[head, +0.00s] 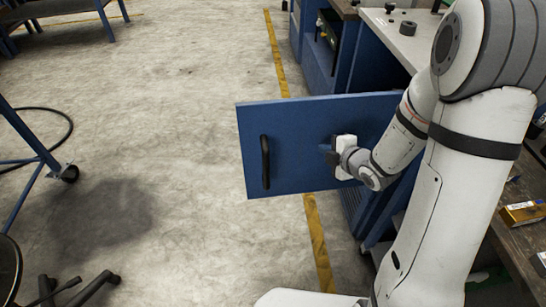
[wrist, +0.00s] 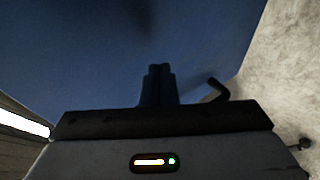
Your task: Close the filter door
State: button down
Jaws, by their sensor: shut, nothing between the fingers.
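The filter door (head: 300,122) is a flat blue panel in the head view. It stands swung open, sticking out to the left from the blue cabinet across the yellow floor line. Its black bar handle (head: 265,162) is near the door's left edge. My gripper (head: 331,157) is at the door's face, right of the handle and about mid-height. In the wrist view the door (wrist: 90,50) fills most of the picture, and my gripper (wrist: 159,68) is shut and empty, pointing at it. A dark hooked shape (wrist: 216,90), probably the handle, is to its right. I cannot tell whether the fingertips touch the door.
The blue cabinet (head: 365,65) with a pale top is behind the door. A wooden bench (head: 528,240) with small boxes is at the right. A blue wheeled frame (head: 40,150) and a chair base (head: 80,290) are at the left. The floor (head: 185,130) left of the door is clear.

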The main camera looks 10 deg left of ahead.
jog(key=s+a+f+n+y+b, duration=0.2)
jog(key=a+f+n+y, duration=0.2)
jog(key=a+f, duration=0.1)
jog(key=n+g+y, duration=0.1)
jog(key=n+y, duration=0.3)
jog(key=y, duration=0.1)
send_near(259, 155)
jog(key=x, duration=0.5)
jog(key=shift+w+a+b, duration=0.15)
jog(key=shift+a+b, duration=0.25)
